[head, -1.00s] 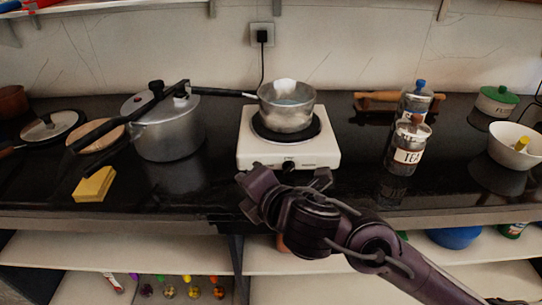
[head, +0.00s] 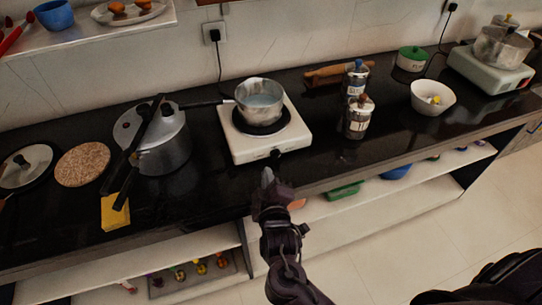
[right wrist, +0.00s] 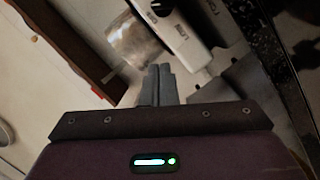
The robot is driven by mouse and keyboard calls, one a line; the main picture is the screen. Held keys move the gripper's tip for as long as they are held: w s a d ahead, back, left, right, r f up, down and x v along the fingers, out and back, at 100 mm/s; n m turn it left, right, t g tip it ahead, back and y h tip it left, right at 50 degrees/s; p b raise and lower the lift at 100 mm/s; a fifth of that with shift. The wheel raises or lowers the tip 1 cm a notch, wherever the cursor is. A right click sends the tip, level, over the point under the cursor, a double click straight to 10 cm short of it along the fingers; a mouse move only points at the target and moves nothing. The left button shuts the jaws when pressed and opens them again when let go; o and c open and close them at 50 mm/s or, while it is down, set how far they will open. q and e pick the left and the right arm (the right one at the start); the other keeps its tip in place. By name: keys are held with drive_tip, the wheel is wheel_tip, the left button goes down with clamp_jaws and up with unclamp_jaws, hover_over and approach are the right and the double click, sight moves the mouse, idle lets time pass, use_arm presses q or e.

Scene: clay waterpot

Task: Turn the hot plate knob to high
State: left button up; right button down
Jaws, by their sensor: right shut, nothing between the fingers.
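The white hot plate (head: 240,152) sits on the black counter. Its dark knob (head: 276,154) is on the front face. In the right wrist view the hot plate's white front (right wrist: 188,40) shows at the top, with a black knob (right wrist: 156,9) near the upper edge and lettering beside it. A metal saucepan (head: 260,102) stands on the burner. My right gripper (head: 268,175) is just in front of and below the knob, fingers together and empty. The fingertips (right wrist: 158,72) point toward the panel, seemingly apart from the knob. My left gripper is not in view.
A pressure cooker (head: 165,150) with long dark handles stands left of the hot plate. Jars (head: 356,120) stand to its right, with a white bowl (head: 432,98) farther right. The counter's front edge and open shelves (head: 350,215) lie below my right arm.

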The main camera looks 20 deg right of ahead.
sight(276, 155)
drive_tip(key=x, duration=0.7)
drive_tip(key=shift+w+p, duration=0.3)
drive_tip(key=shift+p, duration=0.05)
drive_tip(key=d+f, duration=0.1)
drive_tip(key=d, duration=0.1)
drive_tip(key=shift+w+d+f+p, duration=0.25)
drive_tip(key=shift+w+f+p, duration=0.05)
drive_tip(key=shift+f+p, duration=0.1)
drive_tip(key=shift+d+f, duration=0.3)
drive_tip(key=shift+d, duration=0.05)
